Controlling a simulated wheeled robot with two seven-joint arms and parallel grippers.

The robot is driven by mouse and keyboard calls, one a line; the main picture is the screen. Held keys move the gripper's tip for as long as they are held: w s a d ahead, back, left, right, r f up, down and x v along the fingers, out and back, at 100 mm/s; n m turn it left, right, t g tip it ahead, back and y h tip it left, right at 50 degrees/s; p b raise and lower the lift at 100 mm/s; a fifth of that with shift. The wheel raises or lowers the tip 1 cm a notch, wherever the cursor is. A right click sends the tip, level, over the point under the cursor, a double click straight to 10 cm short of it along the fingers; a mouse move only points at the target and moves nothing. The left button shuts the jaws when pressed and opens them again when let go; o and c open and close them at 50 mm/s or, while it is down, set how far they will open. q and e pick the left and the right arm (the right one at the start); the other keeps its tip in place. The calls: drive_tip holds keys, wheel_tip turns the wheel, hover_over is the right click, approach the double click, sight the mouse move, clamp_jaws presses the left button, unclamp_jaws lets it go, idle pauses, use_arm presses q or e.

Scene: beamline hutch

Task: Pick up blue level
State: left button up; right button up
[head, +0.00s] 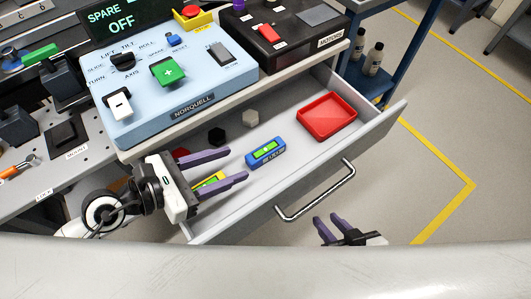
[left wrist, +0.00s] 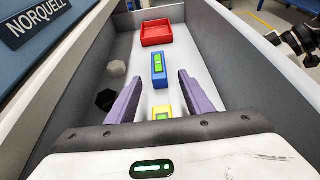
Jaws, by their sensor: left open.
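The blue level (head: 266,152), a small blue block with a green window, lies in the open drawer (head: 225,217). It also shows in the left wrist view (left wrist: 160,66), straight ahead beyond the fingertips. My left gripper (head: 238,165) is open and empty over the left part of the drawer, with its purple fingers pointing toward the blue level and apart from it. A yellow level (head: 211,181) lies partly hidden beneath the left fingers; it shows between them in the left wrist view (left wrist: 162,112). My right gripper (head: 332,226) is outside the drawer, its two purple fingers apart with nothing between them.
A red tray (head: 327,117) sits at the drawer's right end. A grey hex piece (head: 251,118) and a black one (head: 217,136) lie along the back. The drawer handle (head: 316,192) sticks out in front. The blue NORQUELL control box (head: 170,85) stands above the drawer.

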sight(263, 151)
use_arm(q)
drive_tip(key=b+x, duration=0.1)
drive_tip(key=x, duration=0.7)
drive_tip(key=shift+w+f, duration=0.1)
drive_tip(key=shift+w, duration=0.1)
drive_tip(key=c, duration=1)
clamp_jaws()
